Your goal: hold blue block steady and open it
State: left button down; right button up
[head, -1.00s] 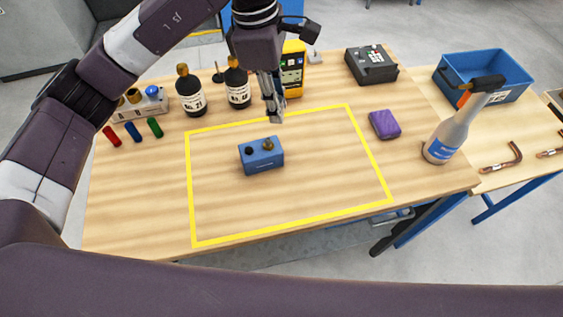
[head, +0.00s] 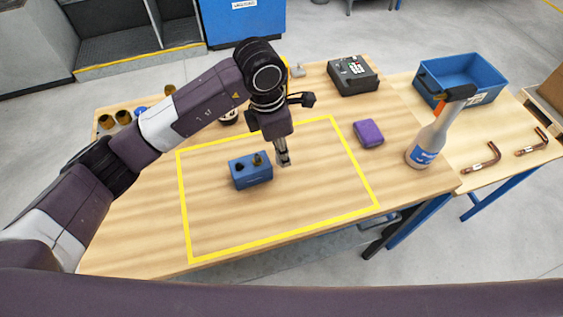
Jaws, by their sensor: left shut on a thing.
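The blue block (head: 250,171) sits on the table inside the yellow outline, left of its middle. It has a dark knob and a brass-coloured knob on top. My left gripper (head: 284,163) points down just right of the block, with a small gap showing between them. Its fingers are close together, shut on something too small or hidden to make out. My right gripper is not in view.
A purple sponge-like block (head: 368,133) and a white spray bottle (head: 428,145) stand right of the outline. A black device (head: 352,76), a blue bin (head: 475,78) and bent copper tubes (head: 483,160) lie further off. The yellow outline's (head: 290,237) front area is clear.

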aim_at(284, 174)
pick_arm(q)
notch_tip(284, 174, down, 3)
jog(key=shift+r, duration=0.15)
notch_tip(284, 174, down, 3)
jog(key=shift+f+p, duration=0.15)
jog(key=shift+p, duration=0.5)
jog(key=shift+f, duration=0.3)
jog(key=shift+f, duration=0.1)
jog(key=shift+f, duration=0.15)
jog(key=c, duration=1.7)
grip_release()
